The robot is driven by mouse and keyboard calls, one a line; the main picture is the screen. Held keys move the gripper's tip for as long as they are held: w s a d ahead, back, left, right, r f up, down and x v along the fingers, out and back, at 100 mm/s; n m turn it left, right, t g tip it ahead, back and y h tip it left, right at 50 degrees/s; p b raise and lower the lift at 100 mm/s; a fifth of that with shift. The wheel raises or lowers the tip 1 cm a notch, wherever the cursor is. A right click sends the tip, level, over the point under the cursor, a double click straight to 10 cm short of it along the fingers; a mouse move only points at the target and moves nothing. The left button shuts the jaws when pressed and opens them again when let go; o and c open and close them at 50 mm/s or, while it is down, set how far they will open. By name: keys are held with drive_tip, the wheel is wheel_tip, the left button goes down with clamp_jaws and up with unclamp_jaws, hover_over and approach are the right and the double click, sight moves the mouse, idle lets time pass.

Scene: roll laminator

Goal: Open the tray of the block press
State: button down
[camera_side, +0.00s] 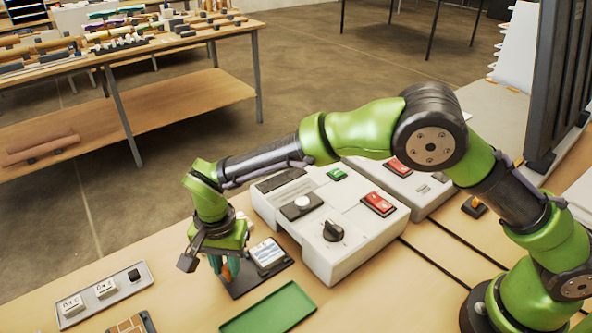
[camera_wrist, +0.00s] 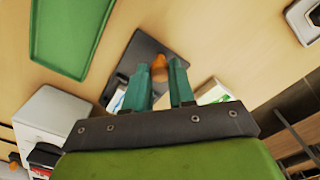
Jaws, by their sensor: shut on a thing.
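A white machine (camera_side: 335,228) with a black dial, a red switch and a green button stands on the table. I cannot tell for sure whether it is the block press. A dark flat plate (camera_side: 240,288) lies in front of it, also seen in the wrist view (camera_wrist: 146,47). The plate may be the tray. A small orange knob (camera_wrist: 159,61) shows between my teal fingertips. My gripper (camera_side: 225,268) points down over the plate and is shut on the knob. My fingers partly hide the plate.
A green tray (camera_side: 268,311) lies at the front, close to the plate. A second white machine with a red switch (camera_side: 398,167) stands behind. Bare wood lies between the holder and plate.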

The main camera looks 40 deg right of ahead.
drive_tip(key=c, duration=1.2)
unclamp_jaws()
wheel_tip(320, 180, up, 17)
drive_tip(key=s+d+r+n+t, duration=0.1)
drive_tip(key=s+d, duration=0.4)
drive_tip(key=d, duration=0.5)
drive_tip(key=s+d+r+n+t+y, duration=0.1)
drive_tip(key=s+d+n+t, duration=0.1)
drive_tip(key=s+d, duration=0.4)
drive_tip(key=s+d+r+n+t+y, duration=0.1)
drive_tip(key=s+d+t, duration=0.3)
drive_tip(key=d, duration=1)
drive_tip(key=shift+s+d+r+n, duration=0.1)
drive_tip(key=shift+s+r+n, duration=0.2)
drive_tip(key=shift+s, duration=0.3)
drive_tip(key=shift+s+d+r+n, duration=0.1)
drive_tip(key=shift+s+r+n, duration=0.15)
drive_tip(key=shift+s, duration=0.35)
